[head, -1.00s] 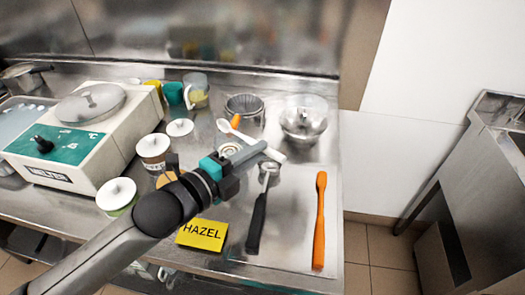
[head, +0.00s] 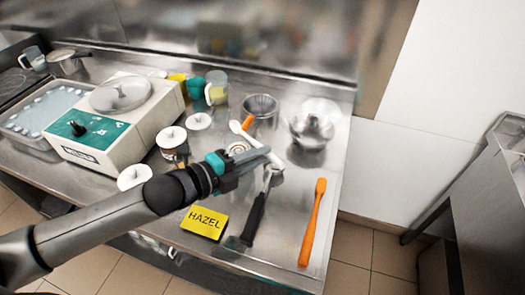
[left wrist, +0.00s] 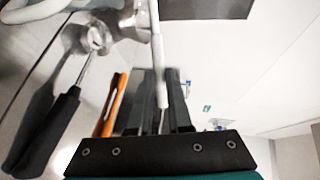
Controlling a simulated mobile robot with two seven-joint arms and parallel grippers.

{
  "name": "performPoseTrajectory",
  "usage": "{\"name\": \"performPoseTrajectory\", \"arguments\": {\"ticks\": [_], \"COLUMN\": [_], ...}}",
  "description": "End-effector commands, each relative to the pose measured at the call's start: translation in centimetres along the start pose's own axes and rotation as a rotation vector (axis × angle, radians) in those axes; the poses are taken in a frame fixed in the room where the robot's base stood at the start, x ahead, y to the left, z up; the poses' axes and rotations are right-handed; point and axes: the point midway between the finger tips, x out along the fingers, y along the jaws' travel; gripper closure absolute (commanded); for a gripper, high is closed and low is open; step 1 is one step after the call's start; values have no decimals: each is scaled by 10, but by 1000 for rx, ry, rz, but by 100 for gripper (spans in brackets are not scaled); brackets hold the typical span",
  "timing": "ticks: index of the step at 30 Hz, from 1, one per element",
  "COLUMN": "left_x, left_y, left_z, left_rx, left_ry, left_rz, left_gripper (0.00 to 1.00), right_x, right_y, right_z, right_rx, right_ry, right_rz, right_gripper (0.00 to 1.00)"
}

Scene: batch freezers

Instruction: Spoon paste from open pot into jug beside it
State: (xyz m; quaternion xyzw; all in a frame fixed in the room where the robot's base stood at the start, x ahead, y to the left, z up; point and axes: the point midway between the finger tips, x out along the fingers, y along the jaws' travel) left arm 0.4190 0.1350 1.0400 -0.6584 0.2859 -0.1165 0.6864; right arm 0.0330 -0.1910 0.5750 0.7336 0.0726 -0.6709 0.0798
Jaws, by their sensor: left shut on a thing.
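My left gripper (head: 262,157) reaches over the counter from the left and is shut on a white spoon (head: 250,136). The spoon's handle also shows between the fingers in the left wrist view (left wrist: 157,60). The spoon's bowl end points up and left, away from me. An open pot (head: 237,147) with pale contents shows just behind the fingers, partly hidden by them. A clear jug (head: 216,88) with a yellowish handle stands farther back. I cannot tell whether the spoon touches the pot or carries paste. My right gripper is not in view.
A fluted metal cup (head: 262,107) and metal bowl (head: 312,130) stand behind. A black-handled scoop (head: 254,218), orange spatula (head: 313,222) and yellow HAZEL card (head: 203,222) lie in front.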

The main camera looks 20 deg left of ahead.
Motion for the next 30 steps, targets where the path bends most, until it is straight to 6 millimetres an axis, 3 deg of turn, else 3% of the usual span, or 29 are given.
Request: {"name": "performPoseTrajectory", "arguments": {"ticks": [3,30], "left_x": [0,11], "left_y": [-11,-33], "left_z": [0,1], "left_rx": [-6,-84], "left_ry": [1,0], "left_rz": [60,675], "left_gripper": [100,100], "right_x": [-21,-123], "right_y": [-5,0], "right_z": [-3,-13], "right_rx": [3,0], "right_ry": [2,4], "right_rz": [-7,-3], "right_gripper": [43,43]}}
